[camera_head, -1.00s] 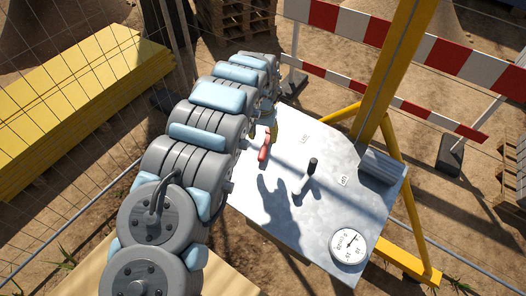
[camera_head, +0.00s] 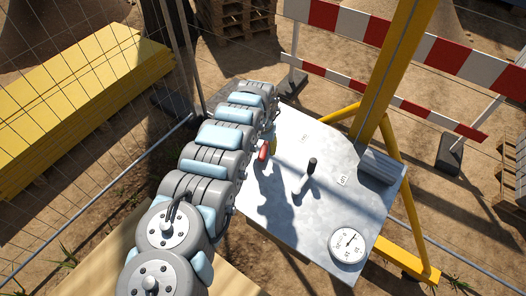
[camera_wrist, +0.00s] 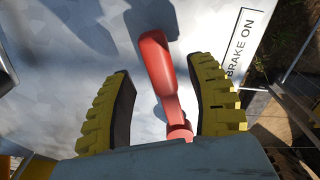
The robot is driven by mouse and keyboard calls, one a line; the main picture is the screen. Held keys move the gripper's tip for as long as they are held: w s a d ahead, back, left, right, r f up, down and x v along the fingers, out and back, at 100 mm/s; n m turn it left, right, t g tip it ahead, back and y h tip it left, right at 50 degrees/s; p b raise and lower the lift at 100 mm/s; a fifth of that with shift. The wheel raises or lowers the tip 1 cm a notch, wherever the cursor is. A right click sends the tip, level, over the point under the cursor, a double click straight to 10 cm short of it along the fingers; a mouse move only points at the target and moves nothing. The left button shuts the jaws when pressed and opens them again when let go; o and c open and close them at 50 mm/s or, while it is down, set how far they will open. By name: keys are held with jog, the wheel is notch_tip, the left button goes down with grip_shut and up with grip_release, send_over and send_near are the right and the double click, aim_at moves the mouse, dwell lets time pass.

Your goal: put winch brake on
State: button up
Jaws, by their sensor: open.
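The red brake lever (camera_wrist: 157,65) lies between the two yellow, dark-padded fingers of my gripper (camera_wrist: 165,95) in the wrist view. The fingers are open, with a visible gap on both sides of the lever. A "BRAKE ON" label (camera_wrist: 243,45) is on the panel to the right. In the head view the red lever (camera_head: 264,151) shows at the left part of the grey metal panel (camera_head: 290,215), and my gripper (camera_head: 271,143) is mostly hidden behind my arm at its upper end.
A black-knobbed lever (camera_head: 312,163) stands on the panel right of the red one, near an "UP" label (camera_head: 342,180). A round gauge (camera_head: 347,245) sits at the front right. A yellow post (camera_head: 392,70) rises behind the panel, with a red-and-white barrier (camera_head: 450,58) beyond.

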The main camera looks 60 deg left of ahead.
jog(key=shift+f, duration=1.05)
grip_shut()
jog(key=shift+d, duration=0.1)
